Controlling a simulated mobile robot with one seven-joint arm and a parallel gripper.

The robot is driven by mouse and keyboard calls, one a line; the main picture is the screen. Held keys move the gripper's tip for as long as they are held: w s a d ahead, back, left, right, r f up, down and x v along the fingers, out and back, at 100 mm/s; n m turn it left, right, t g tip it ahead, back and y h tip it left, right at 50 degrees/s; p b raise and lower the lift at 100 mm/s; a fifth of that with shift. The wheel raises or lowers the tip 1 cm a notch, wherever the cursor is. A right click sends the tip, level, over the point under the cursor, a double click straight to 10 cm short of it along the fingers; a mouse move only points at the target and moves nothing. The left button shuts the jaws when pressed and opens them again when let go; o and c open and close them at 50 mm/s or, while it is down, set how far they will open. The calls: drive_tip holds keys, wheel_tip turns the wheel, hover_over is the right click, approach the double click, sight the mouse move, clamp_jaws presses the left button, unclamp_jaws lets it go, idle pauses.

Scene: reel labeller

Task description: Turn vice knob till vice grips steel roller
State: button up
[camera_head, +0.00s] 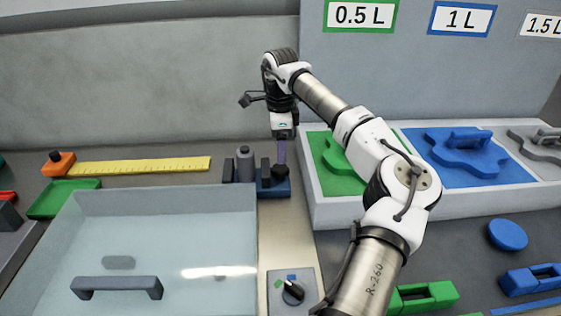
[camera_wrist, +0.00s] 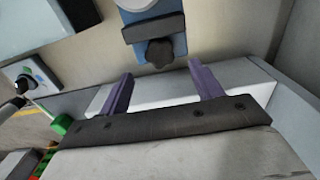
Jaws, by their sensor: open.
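The vice has a blue base (camera_head: 276,189) and dark upright jaws, and stands on the bench beyond the clear cover. The grey steel roller (camera_head: 245,166) stands upright between the jaws; I cannot tell whether both jaws touch it. In the wrist view the roller's round end (camera_wrist: 135,4) shows at the top edge, beside the blue vice body (camera_wrist: 172,27). The dark lobed vice knob (camera_wrist: 160,52) lies just beyond my fingertips, between their lines. My gripper (camera_wrist: 160,70) is open and empty, its purple fingers apart. In the head view my gripper (camera_head: 281,166) points down at the vice's right end.
A clear cover with a dark handle (camera_head: 117,286) fills the front left. A white tray (camera_head: 325,208) with green, blue and grey shaped pieces stands close to the right. A yellow ruler (camera_head: 140,166) lies left of the vice. A rotary switch (camera_head: 293,291) sits in front.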

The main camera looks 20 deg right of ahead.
sight(280, 168)
wheel_tip(280, 168, down, 6)
drive_tip(key=shift+f+p, duration=0.2)
drive_tip(key=shift+p, duration=0.35)
drive_tip(key=shift+c, duration=0.2)
drive_tip(key=c, duration=0.9)
